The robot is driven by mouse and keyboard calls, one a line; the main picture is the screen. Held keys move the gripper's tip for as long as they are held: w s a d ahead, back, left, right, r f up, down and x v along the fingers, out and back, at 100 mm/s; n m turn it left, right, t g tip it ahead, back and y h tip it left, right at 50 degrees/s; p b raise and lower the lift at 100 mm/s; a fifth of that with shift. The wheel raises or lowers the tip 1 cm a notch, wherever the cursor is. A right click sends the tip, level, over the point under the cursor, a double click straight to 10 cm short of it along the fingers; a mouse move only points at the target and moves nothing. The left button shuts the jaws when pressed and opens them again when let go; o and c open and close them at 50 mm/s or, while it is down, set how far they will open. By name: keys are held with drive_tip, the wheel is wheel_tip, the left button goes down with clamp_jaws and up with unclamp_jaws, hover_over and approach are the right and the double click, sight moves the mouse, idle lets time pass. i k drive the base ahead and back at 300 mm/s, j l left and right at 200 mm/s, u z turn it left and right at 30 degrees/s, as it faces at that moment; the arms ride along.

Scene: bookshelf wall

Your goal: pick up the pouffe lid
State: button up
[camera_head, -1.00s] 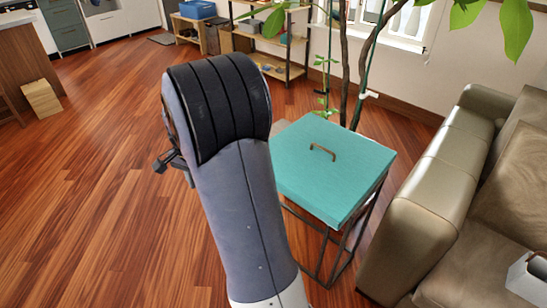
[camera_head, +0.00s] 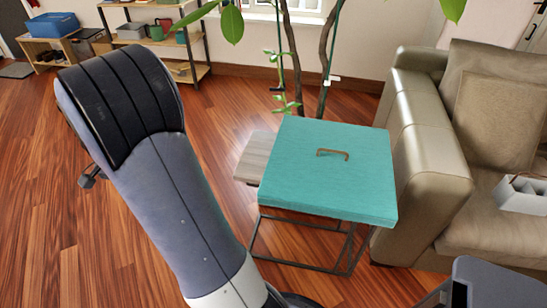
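The pouffe lid (camera_head: 300,185) is a teal square cushion top with a small brown handle (camera_head: 333,153) in its middle. It rests on a dark metal frame (camera_head: 300,262) at centre right, beside the sofa. My arm stands in the left of the view, apart from the lid. A small part of my gripper (camera_head: 88,180) seems to show at the arm's left edge; its fingers are mostly hidden behind the arm, so its opening cannot be seen.
A beige leather sofa (camera_head: 425,150) stands close on the lid's right, with a grey box (camera_head: 522,194) on it. A low wooden block (camera_head: 254,158) and a potted plant's trunks (camera_head: 294,70) are behind. Shelves (camera_head: 165,45) line the back. Open floor lies at left.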

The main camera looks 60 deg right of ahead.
sight(330, 169)
drive_tip(key=i+z, duration=0.15)
drive_tip(key=z, duration=0.3)
drive_tip(key=i+z, duration=0.1)
drive_tip(key=z, duration=0.3)
drive_tip(key=i+j+z, duration=0.1)
drive_tip(key=z, duration=0.35)
drive_tip(key=i+j+z, duration=0.15)
drive_tip(key=z, duration=0.3)
drive_tip(key=i+z, duration=0.2)
drive_tip(key=z, duration=0.3)
drive_tip(key=i+j+z, duration=0.1)
drive_tip(key=z, duration=0.35)
drive_tip(key=i+j+z, duration=0.2)
drive_tip(key=z, duration=0.3)
